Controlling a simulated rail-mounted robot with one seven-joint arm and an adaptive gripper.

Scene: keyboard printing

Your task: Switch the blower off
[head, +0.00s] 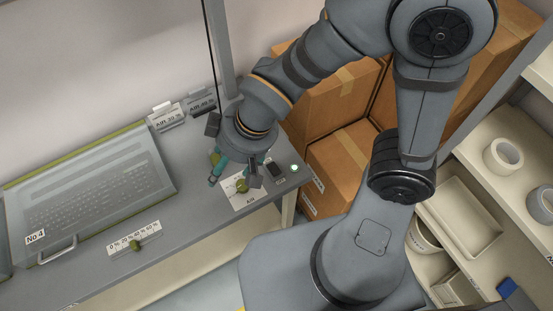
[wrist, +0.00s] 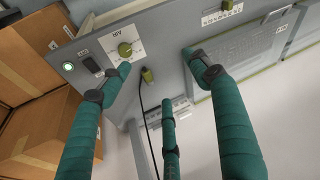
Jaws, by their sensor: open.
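A white label reading AIR (head: 250,202) lies on the grey bench top, with an olive knob (head: 242,185) on it. Beside it are a black switch (head: 277,171) and a round green lamp or button (head: 294,168) that looks lit. The knob (wrist: 125,49), black switch (wrist: 93,65) and lit green round (wrist: 68,66) also show in the wrist view. My gripper (head: 236,174) is above the bench by the knob, its teal fingers spread open and empty. In the wrist view, the left fingertip of my gripper (wrist: 160,74) appears close to the knob; contact cannot be told.
A glass-lidded case (head: 90,190) with a keyboard-like plate and a handle lies left. A second olive knob (head: 135,245) with a percent scale is at the front edge. Cardboard boxes (head: 345,165) and a shelf with tape rolls (head: 503,155) stand right. Small signs (head: 167,117) stand behind.

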